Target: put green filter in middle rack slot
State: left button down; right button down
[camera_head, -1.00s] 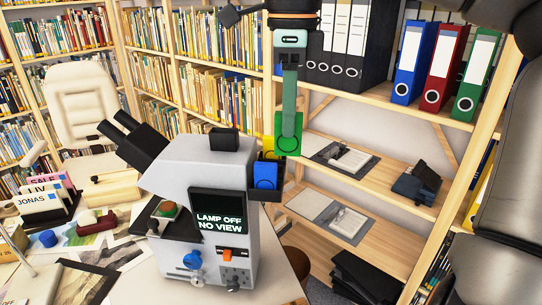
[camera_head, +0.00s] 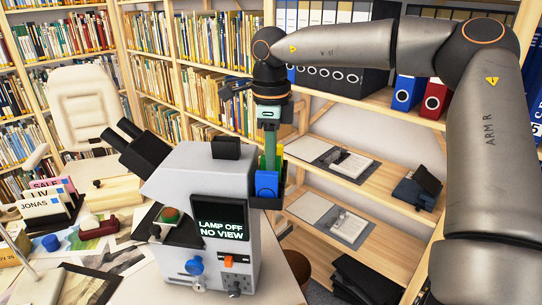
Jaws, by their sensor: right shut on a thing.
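My right gripper (camera_head: 269,122) points down above the filter rack (camera_head: 261,202) and is shut on the green filter (camera_head: 270,150) by its long upright handle. The rack is a dark holder on the right side of the grey microscope (camera_head: 205,180). A blue filter (camera_head: 266,184) stands in the rack's front. A strip of a yellow filter (camera_head: 281,156) shows behind. The green filter's lower part is hidden behind the blue filter, so it appears between blue and yellow; how deep it sits I cannot tell. My left gripper is not in view.
The microscope screen (camera_head: 221,219) reads "LAMP OFF NO VIEW". Its eyepieces (camera_head: 137,143) rise at the left. Wooden shelves (camera_head: 372,170) with prints and binders stand behind at the right. Prints, a tape dispenser and card tabs crowd the table's left.

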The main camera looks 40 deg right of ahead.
jog(key=shift+f, duration=0.1)
jog(key=c, duration=0.8)
grip_release()
notch_tip(320, 180, up, 12)
jog(key=shift+r+p, duration=0.2)
jog(key=shift+p, duration=0.3)
